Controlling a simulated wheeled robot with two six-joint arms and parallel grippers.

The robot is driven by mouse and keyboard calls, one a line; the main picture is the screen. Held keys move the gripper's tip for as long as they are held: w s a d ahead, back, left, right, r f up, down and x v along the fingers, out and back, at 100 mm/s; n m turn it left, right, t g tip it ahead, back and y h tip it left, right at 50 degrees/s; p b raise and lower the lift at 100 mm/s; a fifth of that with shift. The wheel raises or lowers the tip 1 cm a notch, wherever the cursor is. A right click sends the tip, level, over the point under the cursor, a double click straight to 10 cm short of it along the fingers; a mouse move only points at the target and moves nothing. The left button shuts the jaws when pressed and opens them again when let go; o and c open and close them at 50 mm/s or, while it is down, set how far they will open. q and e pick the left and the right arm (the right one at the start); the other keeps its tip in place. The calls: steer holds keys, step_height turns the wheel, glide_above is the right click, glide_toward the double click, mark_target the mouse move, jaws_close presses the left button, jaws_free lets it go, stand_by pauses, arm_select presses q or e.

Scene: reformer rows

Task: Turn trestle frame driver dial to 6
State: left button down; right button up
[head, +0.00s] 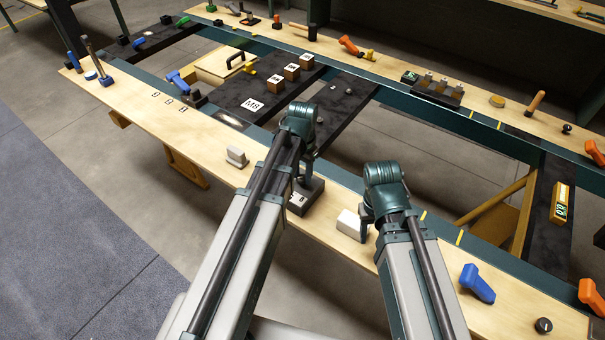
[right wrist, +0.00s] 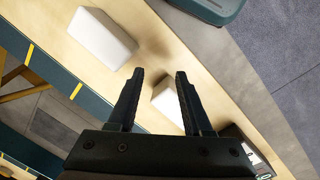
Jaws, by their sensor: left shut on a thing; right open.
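A dark box with a white numbered label, which I take to be the driver dial's unit (head: 312,194), sits on the near wooden beam. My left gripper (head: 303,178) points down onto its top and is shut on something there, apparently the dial. My arm hides the dial and most of the contact, so its setting cannot be read. Part of a dark box with a white label (right wrist: 248,148) shows at the lower right of the right wrist view. My right gripper (right wrist: 160,73) is open and empty, above the near beam and beside a white block (right wrist: 168,98).
A white block (head: 351,225) stands right of the unit and a pale block (head: 237,157) left of it. A blue tool (head: 477,284) and black knob (head: 543,325) lie farther right. Dark planks with labelled cubes (head: 291,72) span the frame behind.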

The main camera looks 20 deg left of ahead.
arm_select(q)
steer(key=shift+n, duration=0.3)
steer(key=n, duration=0.3)
steer(key=shift+n, duration=2.5)
steer(key=c, duration=0.5)
jaws_free()
steer(key=shift+r, duration=0.15)
arm_select(e)
steer(key=shift+r, duration=0.15)
